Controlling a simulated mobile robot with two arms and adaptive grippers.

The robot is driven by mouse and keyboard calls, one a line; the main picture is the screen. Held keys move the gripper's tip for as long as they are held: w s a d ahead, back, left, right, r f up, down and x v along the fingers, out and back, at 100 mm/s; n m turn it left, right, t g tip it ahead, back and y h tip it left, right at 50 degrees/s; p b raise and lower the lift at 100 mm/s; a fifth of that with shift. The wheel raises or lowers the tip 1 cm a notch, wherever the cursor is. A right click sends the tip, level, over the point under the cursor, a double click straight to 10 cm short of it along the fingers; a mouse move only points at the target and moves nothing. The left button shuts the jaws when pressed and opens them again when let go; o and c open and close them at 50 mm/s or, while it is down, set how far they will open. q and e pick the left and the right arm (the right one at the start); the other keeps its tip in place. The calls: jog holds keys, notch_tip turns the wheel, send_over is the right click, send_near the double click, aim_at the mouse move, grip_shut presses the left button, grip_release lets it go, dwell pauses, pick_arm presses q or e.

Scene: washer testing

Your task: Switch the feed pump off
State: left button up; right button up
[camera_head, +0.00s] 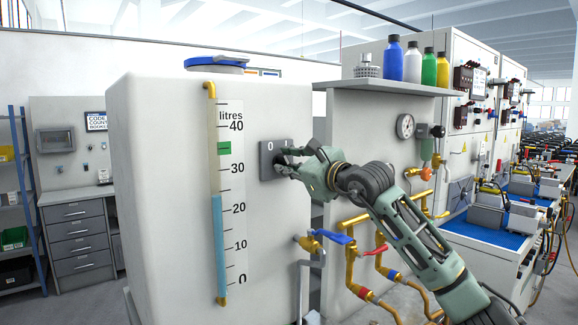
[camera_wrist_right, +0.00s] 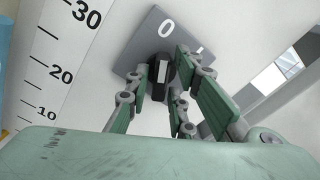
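The pump switch plate (camera_head: 267,160) is a grey panel marked 0 on the white tank's right side. In the wrist view the plate (camera_wrist_right: 140,50) carries a black rotary knob (camera_wrist_right: 161,73). The knob's white mark appears to point toward the 0; a second mark at right is partly hidden by a finger. My right gripper (camera_head: 285,165) reaches the plate from the right. In the wrist view its green fingers (camera_wrist_right: 160,88) stand on both sides of the knob; whether they press on it is unclear. My left gripper is not in view.
The white tank (camera_head: 160,190) has a litre gauge (camera_head: 218,240) with blue liquid to about 23 and a green marker (camera_head: 224,148). Bottles (camera_head: 412,62) stand on a shelf (camera_head: 385,88) above.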

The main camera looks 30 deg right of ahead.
jog(key=shift+o, duration=0.7)
jog(key=shift+s, duration=0.1)
jog(key=s, duration=1.1)
jog(key=shift+s+d, duration=0.4)
jog(key=shift+d, duration=0.05)
